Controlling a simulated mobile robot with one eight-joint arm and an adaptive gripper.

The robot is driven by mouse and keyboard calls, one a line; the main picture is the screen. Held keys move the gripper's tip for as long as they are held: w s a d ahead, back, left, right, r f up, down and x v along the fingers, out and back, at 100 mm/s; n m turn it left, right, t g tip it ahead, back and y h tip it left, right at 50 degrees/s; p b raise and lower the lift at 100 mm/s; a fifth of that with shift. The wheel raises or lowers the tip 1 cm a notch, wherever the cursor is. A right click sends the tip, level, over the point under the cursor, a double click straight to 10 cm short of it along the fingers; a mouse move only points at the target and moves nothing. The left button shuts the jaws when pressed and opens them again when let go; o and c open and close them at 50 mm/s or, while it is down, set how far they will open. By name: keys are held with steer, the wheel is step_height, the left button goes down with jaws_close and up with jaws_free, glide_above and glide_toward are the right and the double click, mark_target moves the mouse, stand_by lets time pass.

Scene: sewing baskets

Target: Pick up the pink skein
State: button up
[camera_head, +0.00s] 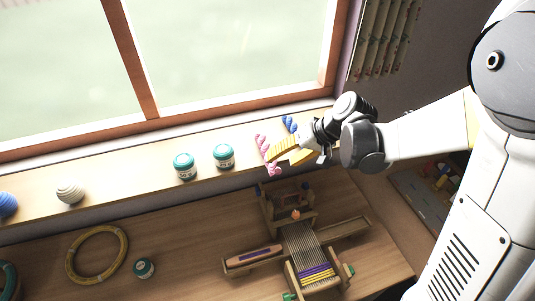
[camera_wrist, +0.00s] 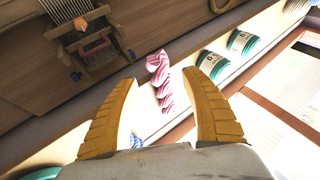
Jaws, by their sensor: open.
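The open gripper also shows in the wrist view (camera_wrist: 160,85), with one finger on each side of the skein.
A blue skein (camera_head: 289,124) lies just behind my gripper. Below is a wooden table with a small loom (camera_head: 300,240) and a hoop (camera_head: 97,255). The window rises behind the ledge.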

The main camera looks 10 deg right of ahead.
mark_target(277, 164)
steer(key=x, duration=0.5)
steer(key=shift+f+b, duration=0.2)
steer(key=shift+b, duration=0.1)
steer(key=shift+s, duration=0.1)
jaws_close()
